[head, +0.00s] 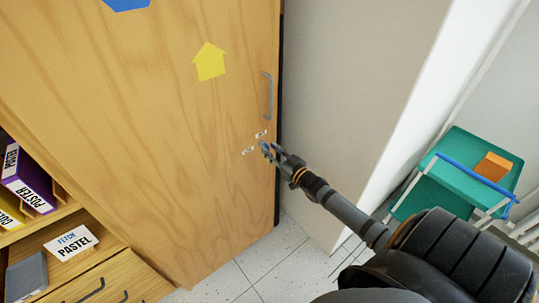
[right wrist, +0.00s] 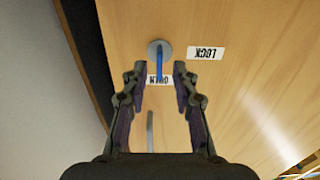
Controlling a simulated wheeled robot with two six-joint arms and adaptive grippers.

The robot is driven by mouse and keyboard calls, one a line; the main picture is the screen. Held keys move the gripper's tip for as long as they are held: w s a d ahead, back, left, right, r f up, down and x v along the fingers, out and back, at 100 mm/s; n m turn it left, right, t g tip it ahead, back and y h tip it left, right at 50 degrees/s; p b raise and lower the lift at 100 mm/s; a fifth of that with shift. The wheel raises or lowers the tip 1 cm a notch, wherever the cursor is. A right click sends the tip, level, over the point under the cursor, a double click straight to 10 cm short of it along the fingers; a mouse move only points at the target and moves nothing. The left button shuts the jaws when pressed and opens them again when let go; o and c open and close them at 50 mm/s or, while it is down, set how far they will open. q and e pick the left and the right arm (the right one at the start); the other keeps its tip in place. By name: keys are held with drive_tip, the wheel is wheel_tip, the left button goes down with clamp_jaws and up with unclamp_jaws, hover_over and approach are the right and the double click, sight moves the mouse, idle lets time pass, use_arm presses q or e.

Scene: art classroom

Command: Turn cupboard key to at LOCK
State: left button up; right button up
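The blue key (right wrist: 159,64) sits in a round metal lock plate (right wrist: 153,47) on the wooden cupboard door (head: 150,120). In the right wrist view it extends from the plate toward the OPEN label (right wrist: 158,80), partly covering it. The LOCK label (right wrist: 205,53) is beside the plate and appears upside down there. My right gripper (right wrist: 159,70) is open, with one finger on each side of the key and gaps visible. In the head view the right gripper (head: 270,151) is at the lock, and its fingers hide most of the key. My left gripper is not in view.
A vertical door handle (head: 267,95) is above the lock. A grey wall (head: 350,100) stands right of the cupboard. A teal cart (head: 465,170) with an orange block (head: 493,166) is at the right. Shelves with binders (head: 28,180) are at the lower left.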

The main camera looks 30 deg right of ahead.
drive_tip(key=shift+w, duration=0.65)
clamp_jaws()
drive_tip(key=shift+s, duration=0.1)
